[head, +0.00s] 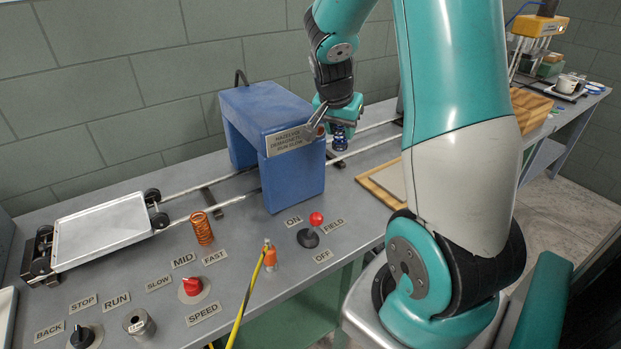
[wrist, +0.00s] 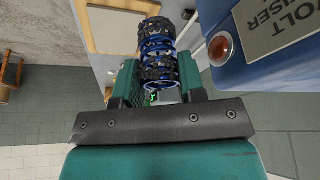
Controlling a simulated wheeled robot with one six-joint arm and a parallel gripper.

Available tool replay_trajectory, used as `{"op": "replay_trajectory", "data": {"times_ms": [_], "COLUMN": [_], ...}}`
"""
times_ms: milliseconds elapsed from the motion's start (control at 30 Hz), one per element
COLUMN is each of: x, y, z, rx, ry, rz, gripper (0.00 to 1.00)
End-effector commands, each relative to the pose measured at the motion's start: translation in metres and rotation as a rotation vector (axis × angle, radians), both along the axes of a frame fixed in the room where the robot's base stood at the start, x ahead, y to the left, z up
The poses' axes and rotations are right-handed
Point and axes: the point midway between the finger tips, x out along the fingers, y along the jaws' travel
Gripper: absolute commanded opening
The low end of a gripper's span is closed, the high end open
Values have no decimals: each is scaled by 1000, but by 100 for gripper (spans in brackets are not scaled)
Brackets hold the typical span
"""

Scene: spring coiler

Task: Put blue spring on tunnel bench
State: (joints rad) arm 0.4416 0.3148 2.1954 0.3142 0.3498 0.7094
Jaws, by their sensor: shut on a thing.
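The blue spring (head: 340,138) hangs upright below my gripper (head: 341,117), just right of the blue tunnel housing (head: 294,183). In the wrist view the blue coils (wrist: 157,47) show beyond the fingers, with dark grey shapes around them. My gripper (wrist: 158,84) is shut on the spring. The grey tunnel bench (head: 245,226) carries the tunnel, a rail and controls. The spring is over the rail area on the tunnel's right side; I cannot tell whether its lower end touches anything.
A metal tray cart (head: 103,231) stands on the rails at left. An orange spring (head: 201,229) stands on the bench. A red-knobbed lever (head: 316,219), a red speed knob (head: 193,286) and a wooden-framed board (head: 386,181) are nearby. The tunnel wall is close to my gripper.

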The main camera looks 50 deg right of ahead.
Motion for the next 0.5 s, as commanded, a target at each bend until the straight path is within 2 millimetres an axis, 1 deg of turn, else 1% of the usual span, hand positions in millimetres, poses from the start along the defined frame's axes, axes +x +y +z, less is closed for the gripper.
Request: {"op": "replay_trajectory", "data": {"times_ms": [33,300,400,500], "x": [-1,-1,-1,-1], "y": [1,2,2,1], "z": [-12,-89,-114,-134], "rx": [4,5,4,3], "ry": [8,10,8,4], "rz": [2,2,2,1], "gripper": [12,12,12,12]}}
